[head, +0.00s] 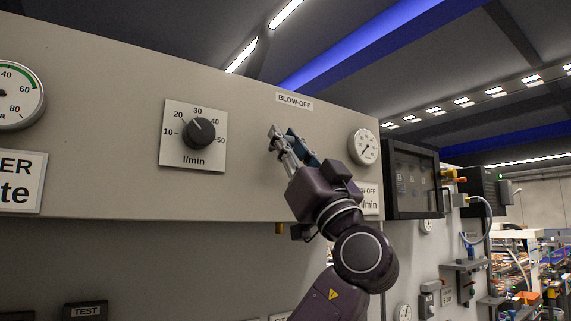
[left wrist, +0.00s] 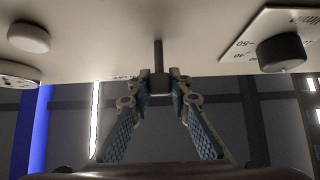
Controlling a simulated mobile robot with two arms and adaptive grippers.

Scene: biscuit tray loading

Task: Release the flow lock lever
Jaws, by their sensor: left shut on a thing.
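My left gripper (head: 277,139) is up against the beige panel, just below the BLOW-OFF label (head: 294,102). In the left wrist view, the gripper (left wrist: 160,88) is shut on the end of a dark lever (left wrist: 158,56), which sticks out from the panel face. The fingers sit on both sides of its block-shaped end. I take this to be the flow lock lever; no label naming it is readable. In the head view the fingers hide most of it. My right gripper is in neither view.
A flow knob (head: 200,134) on a white l/min scale plate is left of the gripper. A round gauge (head: 364,147) is close on the right, above a partly covered label. A dark screen (head: 413,180) stands further right. Another gauge (head: 18,95) is at far left.

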